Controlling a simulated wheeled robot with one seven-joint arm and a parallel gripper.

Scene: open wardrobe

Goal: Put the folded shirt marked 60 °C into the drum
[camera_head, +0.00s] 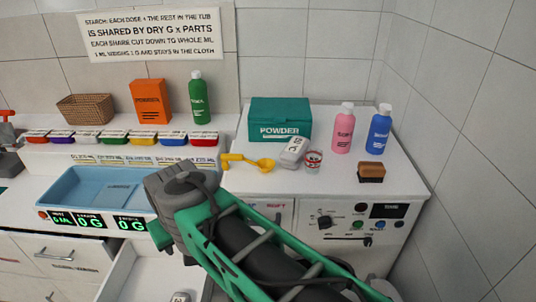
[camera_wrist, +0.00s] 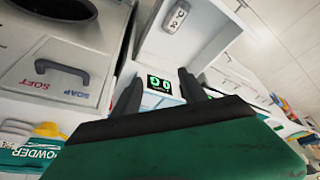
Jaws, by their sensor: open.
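A folded white bundle with dark marks (camera_head: 293,152) lies on the washer top beside the powder box. A second pale marked bundle (camera_head: 180,297) shows at the bottom edge, in the open drawer; a similar one appears in the wrist view (camera_wrist: 176,17). I cannot surely read 60 °C on either. A dark round opening, seemingly the drum (camera_wrist: 55,8), is at the top left of the wrist view; in the head view my arm covers the washer's front left. My gripper (camera_wrist: 158,92) is open, with nothing between its dark fingers. Its fingers do not show in the head view.
The washer top holds a teal powder box (camera_head: 280,120), yellow scoop (camera_head: 248,162), small glass (camera_head: 313,160), pink bottle (camera_head: 343,128), blue bottle (camera_head: 379,130) and brush (camera_head: 371,173). A blue tub (camera_head: 62,187) stands left, above an open drawer (camera_head: 122,270). A wall closes the right side.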

